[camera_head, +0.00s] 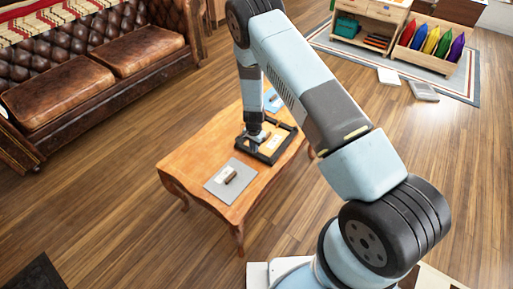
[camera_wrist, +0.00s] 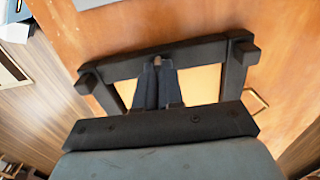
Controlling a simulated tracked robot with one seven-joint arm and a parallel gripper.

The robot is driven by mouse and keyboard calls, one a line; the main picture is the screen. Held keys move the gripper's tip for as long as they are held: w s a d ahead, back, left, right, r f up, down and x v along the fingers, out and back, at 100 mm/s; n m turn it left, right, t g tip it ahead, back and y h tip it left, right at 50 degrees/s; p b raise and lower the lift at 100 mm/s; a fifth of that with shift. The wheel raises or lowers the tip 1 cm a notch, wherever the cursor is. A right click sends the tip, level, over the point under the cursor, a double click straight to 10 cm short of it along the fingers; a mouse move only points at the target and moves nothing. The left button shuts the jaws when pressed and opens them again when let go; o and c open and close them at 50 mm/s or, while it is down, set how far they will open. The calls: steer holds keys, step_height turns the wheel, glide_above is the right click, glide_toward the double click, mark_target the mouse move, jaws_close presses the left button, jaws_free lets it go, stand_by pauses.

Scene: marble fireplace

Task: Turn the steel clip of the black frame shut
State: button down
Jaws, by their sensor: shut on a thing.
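The black frame (camera_head: 281,149) lies flat on the wooden coffee table. In the wrist view its dark far bar (camera_wrist: 205,50) and side bars run around a pale orange panel (camera_wrist: 200,84). My gripper (camera_head: 257,137) points down at the frame's left part in the head view. In the wrist view my gripper's two dark fingers (camera_wrist: 157,66) are close together, with their tips at the far bar. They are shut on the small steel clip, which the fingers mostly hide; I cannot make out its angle.
The coffee table (camera_head: 195,160) also holds a grey board (camera_head: 217,188) with a dark-handled thing (camera_head: 231,177) at the near end, and a blue item (camera_head: 272,101) at the far end. A leather sofa (camera_head: 95,70) stands at left. Wooden floor is open around the table.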

steer(key=c, duration=1.3)
jaws_free()
steer(key=shift+o, duration=0.2)
step_height(320, 180, up, 14)
steer(key=shift+f, duration=0.15)
